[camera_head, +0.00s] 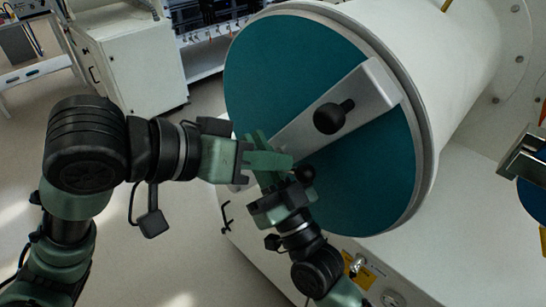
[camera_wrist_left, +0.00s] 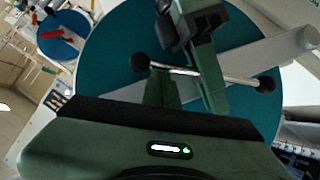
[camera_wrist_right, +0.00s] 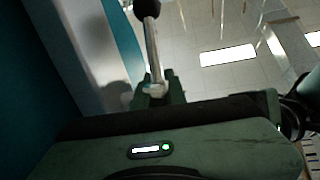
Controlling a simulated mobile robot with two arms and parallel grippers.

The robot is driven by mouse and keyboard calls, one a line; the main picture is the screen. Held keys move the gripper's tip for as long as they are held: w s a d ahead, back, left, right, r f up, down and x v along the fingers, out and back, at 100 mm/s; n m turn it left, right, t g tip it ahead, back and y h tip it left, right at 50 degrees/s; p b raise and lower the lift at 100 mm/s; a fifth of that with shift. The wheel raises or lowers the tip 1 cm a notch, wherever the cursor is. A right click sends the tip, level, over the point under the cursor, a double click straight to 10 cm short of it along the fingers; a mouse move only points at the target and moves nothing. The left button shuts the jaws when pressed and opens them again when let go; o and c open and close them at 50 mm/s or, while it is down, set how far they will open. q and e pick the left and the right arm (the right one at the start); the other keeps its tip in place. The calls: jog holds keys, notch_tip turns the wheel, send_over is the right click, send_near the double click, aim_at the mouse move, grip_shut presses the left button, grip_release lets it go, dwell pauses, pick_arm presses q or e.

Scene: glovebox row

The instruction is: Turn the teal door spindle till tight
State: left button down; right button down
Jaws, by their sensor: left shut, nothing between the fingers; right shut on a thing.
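The round teal door (camera_head: 265,75) closes the end of a white cylinder, with a grey crossbar (camera_head: 375,90) across it. The spindle's metal handle rod (camera_wrist_left: 210,73) has black ball ends. One black ball (camera_head: 331,117) shows over the crossbar and another (camera_head: 305,174) beside the grippers. My right gripper (camera_head: 257,145) is shut on the handle rod, which also shows in the right wrist view (camera_wrist_right: 153,50). My left gripper (camera_head: 288,163) is shut and empty, close to the right gripper and in front of the door. The grippers partly hide the spindle's middle in the head view.
The white cylinder (camera_head: 460,45) runs back to the right. A second blue door with a metal bar (camera_head: 525,165) stands at the right edge. A white cabinet (camera_head: 140,65) is at the back left.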

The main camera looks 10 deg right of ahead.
pick_arm(q)
jog(key=shift+s+d+f, duration=0.25)
jog(key=shift+s+f, duration=0.05)
jog(key=shift+f, duration=0.3)
pick_arm(e)
jog(key=shift+a, duration=0.1)
jog(key=c, duration=1.7)
grip_release()
jog(key=shift+c, duration=0.2)
pick_arm(q)
jog(key=shift+w+r, duration=0.1)
pick_arm(e)
jog(key=shift+f, duration=0.1)
